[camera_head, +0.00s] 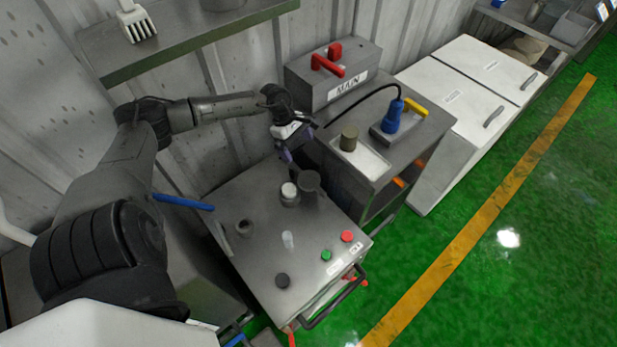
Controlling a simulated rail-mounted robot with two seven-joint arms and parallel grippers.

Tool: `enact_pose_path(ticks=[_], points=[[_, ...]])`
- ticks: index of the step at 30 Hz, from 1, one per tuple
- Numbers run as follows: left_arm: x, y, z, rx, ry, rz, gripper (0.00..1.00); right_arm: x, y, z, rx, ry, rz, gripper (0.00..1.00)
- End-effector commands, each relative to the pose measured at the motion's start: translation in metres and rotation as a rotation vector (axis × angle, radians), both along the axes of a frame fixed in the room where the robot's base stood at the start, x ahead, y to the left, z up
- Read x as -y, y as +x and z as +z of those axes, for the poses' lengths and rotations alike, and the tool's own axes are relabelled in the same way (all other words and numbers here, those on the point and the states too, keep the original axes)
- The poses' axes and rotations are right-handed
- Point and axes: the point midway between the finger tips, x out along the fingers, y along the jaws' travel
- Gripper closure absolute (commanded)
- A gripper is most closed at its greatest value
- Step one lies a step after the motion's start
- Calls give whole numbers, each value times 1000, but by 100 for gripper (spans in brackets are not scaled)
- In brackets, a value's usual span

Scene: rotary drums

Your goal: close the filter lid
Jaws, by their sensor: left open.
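A dark round lid (310,181) stands raised at the back of the grey metal cabinet top. Just left of it is a short round filter housing with a pale top (289,190); I take these two as the filter and its lid. The lid is beside the housing, not over it. My left gripper (287,157) is open, pointing down above and behind the housing and lid. It looks empty and apart from both, though the gap is hard to judge. My right gripper is not in view.
A grey MAIN box (334,78) with a red handle stands behind. A side bench holds a blue plug (393,117).

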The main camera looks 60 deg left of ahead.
Motion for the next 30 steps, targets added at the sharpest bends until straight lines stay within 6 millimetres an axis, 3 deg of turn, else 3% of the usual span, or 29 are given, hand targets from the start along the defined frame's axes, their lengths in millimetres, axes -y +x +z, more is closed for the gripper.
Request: enact_pose_path(ticks=[8,21,30], points=[[8,-2,-26,-22,7,-30,0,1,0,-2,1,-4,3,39],[37,10,-99,-22,6,-28,0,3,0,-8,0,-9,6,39],[46,14,-125,-22,10,-28,0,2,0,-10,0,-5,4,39]])
